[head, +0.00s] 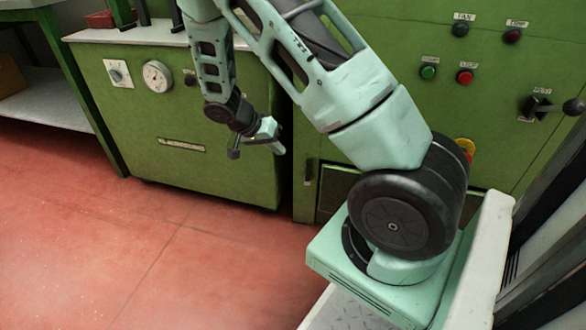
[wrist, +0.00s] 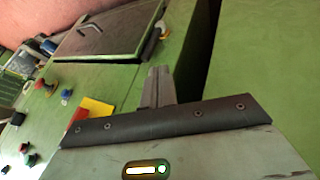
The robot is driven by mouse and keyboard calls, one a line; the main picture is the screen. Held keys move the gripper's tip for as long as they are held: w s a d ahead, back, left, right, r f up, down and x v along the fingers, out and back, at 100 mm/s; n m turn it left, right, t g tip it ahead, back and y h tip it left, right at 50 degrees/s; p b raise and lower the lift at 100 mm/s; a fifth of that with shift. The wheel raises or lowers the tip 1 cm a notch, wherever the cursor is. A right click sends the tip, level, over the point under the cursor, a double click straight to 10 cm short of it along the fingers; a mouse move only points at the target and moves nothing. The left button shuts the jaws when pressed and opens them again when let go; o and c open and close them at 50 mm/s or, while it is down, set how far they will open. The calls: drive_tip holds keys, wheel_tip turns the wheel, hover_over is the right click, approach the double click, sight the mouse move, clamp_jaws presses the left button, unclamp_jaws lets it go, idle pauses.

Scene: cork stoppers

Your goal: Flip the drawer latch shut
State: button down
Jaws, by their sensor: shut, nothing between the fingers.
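My gripper (head: 272,143) hangs in front of the right part of the left green cabinet in the head view. Its fingers (wrist: 157,84) look closed together and empty in the wrist view. A dark upright fitting (head: 308,172) sits left of a framed panel (head: 335,190), partly hidden by my arm, in the head view. I cannot tell for sure which fitting is the drawer latch. No contact with the gripper shows.
The left green cabinet (head: 180,165) has a gauge (head: 157,76). The right cabinet has green (head: 428,72) and red (head: 465,77) buttons and a black lever (head: 572,107). A yellow part (wrist: 96,107) shows in the wrist view. Red floor (head: 130,250) is clear in front.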

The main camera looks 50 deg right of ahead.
sight(308, 172)
drive_tip(key=b+x, duration=0.5)
drive_tip(key=x, duration=0.5)
drive_tip(key=shift+b, duration=0.3)
drive_tip(key=shift+r, duration=0.1)
